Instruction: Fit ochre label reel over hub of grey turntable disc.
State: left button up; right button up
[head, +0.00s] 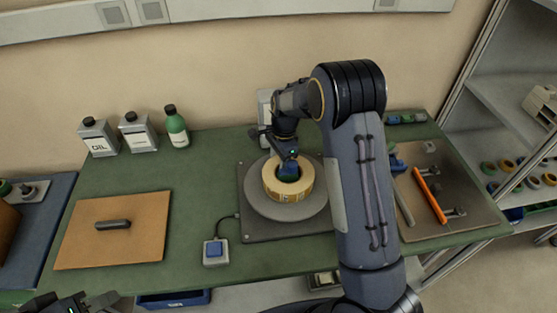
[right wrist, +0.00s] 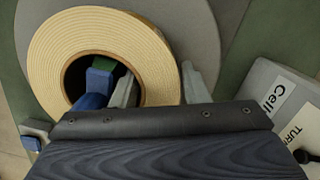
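The ochre label reel (head: 275,192) is a thick pale-yellow ring. In the head view it lies over the middle of the grey turntable disc (head: 257,207). My right gripper (head: 286,166) points down at it. In the right wrist view one finger is inside the hole of the reel (right wrist: 62,42) and the other is against its outer side, so the gripper looks shut on its wall. A blue piece (right wrist: 101,78) shows in the hole; the hub is not clear. I cannot tell whether the reel touches the disc. My left gripper (head: 75,306) is partly visible at the lower left edge.
A blue-button switch box (head: 214,251) stands left of the turntable. A brown board (head: 90,245) with a dark bar lies further left. Bottles, including a green one (head: 176,130), stand at the back. A tool tray with an orange tool (head: 430,195) lies at right.

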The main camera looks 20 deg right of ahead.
jog(key=shift+r, duration=0.1)
jog(key=shift+r, duration=0.2)
notch_tip(320, 180, up, 12)
jog(key=d+b, duration=0.1)
jog(key=d, duration=0.1)
jog(key=s+r+n+t+y, duration=0.1)
jog(key=s+r+n, duration=0.2)
jog(key=s, duration=0.4)
jog(key=s+r+n+t+y, duration=0.2)
jog(key=s+r+n, duration=0.15)
jog(key=s, duration=0.45)
jog(key=s+a+f+n+t, duration=0.1)
jog(key=s+n, duration=0.3)
jog(key=s, duration=0.4)
jog(key=s+a+f+n+t, duration=0.2)
jog(key=s+a+n, duration=0.2)
jog(key=s, duration=0.3)
jog(key=shift+s+a+n+h, duration=0.25)
jog(key=shift+s+n+h, duration=0.1)
jog(key=shift+n, duration=0.1)
jog(key=shift+f, duration=0.1)
dwell(0.4)
